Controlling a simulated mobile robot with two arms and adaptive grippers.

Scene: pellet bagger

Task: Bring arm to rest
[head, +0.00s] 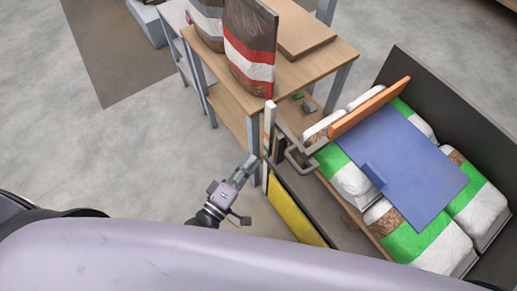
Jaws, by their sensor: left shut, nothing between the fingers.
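My left gripper (245,172) is in the middle of the head view, low over the floor and beside a pale upright post (267,128). Its fingers are together, with nothing seen between them. Most of the left arm is hidden behind the pale body part across the bottom of the view. My right gripper is not in view.
A wooden table (312,67) with pellet bags (248,45) stands behind the gripper. At right, a dark-walled bin (455,105) holds several green-and-white bags (415,238) under a blue sheet (410,165). A yellow panel (290,212) is close by. Floor (120,150) at left is clear.

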